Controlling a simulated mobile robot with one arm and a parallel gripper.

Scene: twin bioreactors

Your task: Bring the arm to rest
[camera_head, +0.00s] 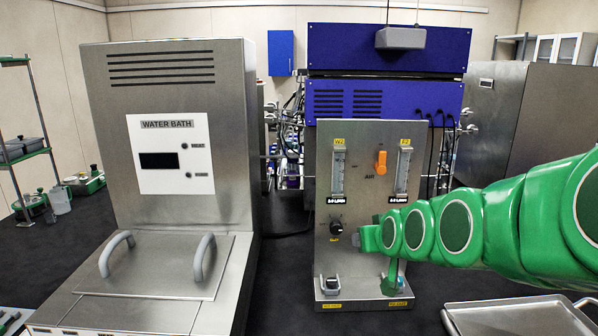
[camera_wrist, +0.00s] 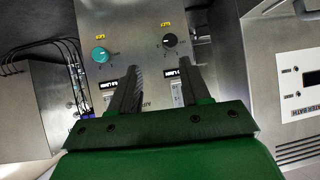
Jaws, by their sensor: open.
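My green arm (camera_head: 480,222) reaches in from the right edge in the head view, stretched out in front of the steel gas panel (camera_head: 358,139). My gripper (camera_head: 360,240) is at its left end, beside the black knob (camera_head: 336,228). In the wrist view my gripper (camera_wrist: 158,70) shows two dark fingers spread apart with nothing between them. Beyond the fingertips are the black knob (camera_wrist: 170,41) and a teal knob (camera_wrist: 100,54) on the panel. The fingers appear clear of both knobs; the exact gap to the panel cannot be told.
A steel water bath (camera_head: 167,90) with two lid handles stands left of the panel. An orange valve handle (camera_head: 381,162) and two flow meters sit above my arm. A metal tray cart (camera_head: 515,318) is below my arm at the right. Dark floor lies between.

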